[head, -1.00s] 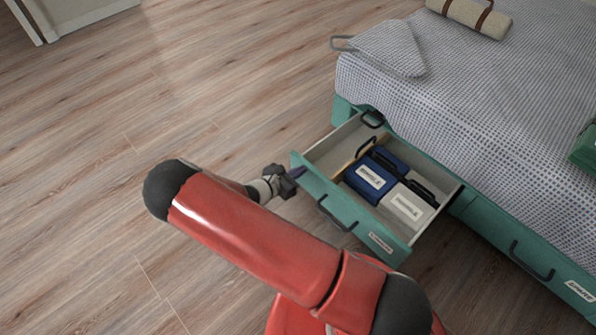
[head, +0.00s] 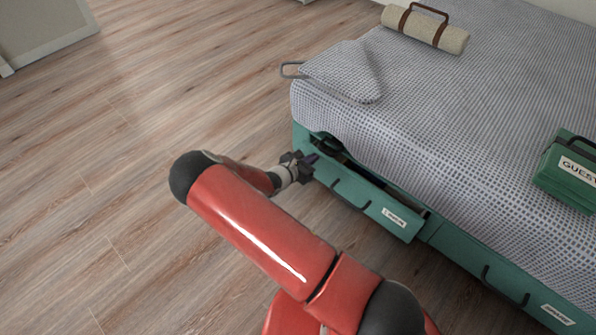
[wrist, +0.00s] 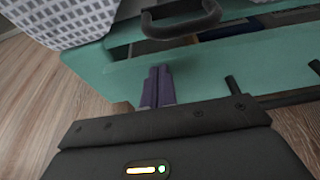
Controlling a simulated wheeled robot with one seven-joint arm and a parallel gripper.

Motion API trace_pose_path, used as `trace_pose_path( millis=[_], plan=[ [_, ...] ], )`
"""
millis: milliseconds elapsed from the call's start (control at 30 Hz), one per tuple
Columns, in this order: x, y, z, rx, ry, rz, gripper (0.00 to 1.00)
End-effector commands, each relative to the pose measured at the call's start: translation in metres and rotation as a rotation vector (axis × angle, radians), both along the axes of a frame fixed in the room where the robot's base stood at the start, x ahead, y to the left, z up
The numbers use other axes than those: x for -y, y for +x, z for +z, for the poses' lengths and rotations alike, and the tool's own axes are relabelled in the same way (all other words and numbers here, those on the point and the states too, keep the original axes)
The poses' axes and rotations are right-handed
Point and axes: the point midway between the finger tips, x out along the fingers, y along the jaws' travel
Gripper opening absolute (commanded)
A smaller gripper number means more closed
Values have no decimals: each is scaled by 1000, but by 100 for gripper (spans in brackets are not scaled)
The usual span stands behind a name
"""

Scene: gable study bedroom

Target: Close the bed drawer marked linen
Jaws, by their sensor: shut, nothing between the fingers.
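The green bed drawer (head: 375,206) stands slightly open under the bed, with a narrow dark gap along its top. Its front carries a black bar handle (head: 350,196) and a small white label (head: 394,217) too small to read. My gripper (head: 312,159) is at the left end of the drawer front. In the wrist view its purple fingers (wrist: 157,88) are shut together and empty, with their tips at the green front (wrist: 215,62), seemingly touching it. The drawer's contents are mostly hidden.
A second green drawer (head: 470,262) sits flush to the right. A black handle (head: 326,142) shows above the drawer's left end. The bed (head: 440,120) holds a rolled mat (head: 425,27) and a green box (head: 570,172). The wood floor (head: 130,170) at left is clear.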

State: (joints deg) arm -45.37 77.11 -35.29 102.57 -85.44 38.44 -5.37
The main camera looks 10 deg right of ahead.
Motion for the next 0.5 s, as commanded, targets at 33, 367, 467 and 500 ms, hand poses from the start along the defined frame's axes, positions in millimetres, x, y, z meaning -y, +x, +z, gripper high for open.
trace_pose_path(
  millis=[33, 367, 467, 500],
  plan=[
    [10, 5, -1, 0, -1, -4, 0],
    [39, 29, 0, 0, 1, 0, 0],
    [42, 31, 0, 0, 1, 1, 0],
    [43, 32, 0, 0, 0, 1, 0]
  ],
)
